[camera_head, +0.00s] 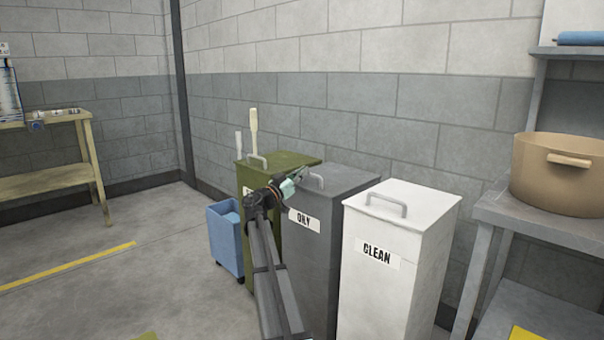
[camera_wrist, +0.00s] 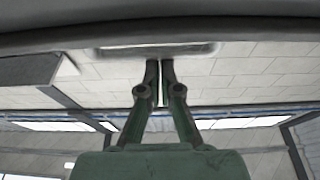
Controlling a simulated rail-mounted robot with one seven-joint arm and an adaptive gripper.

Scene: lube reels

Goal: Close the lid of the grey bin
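The grey bin (camera_head: 312,255) bears an "OILY" label and stands between a green bin and a white bin. Its grey lid (camera_head: 348,178) looks flat or nearly flat on top; I cannot tell whether a small gap remains. A handle (camera_head: 316,179) is at the lid's front. My gripper (camera_head: 303,172) is at the lid's front left, close to the handle. In the wrist view, my gripper's fingers (camera_wrist: 160,65) are together with only a thin gap and nothing visible between them. A pale handle-like bar (camera_wrist: 155,49) lies just beyond the fingertips; contact is unclear.
The green bin (camera_head: 275,172) stands close on the left, with a blue container (camera_head: 226,240) beside it. The white "CLEAN" bin (camera_head: 385,285) is close on the right. A metal shelf (camera_head: 545,222) with a brown pot (camera_head: 560,185) is further right. The left floor is mostly open.

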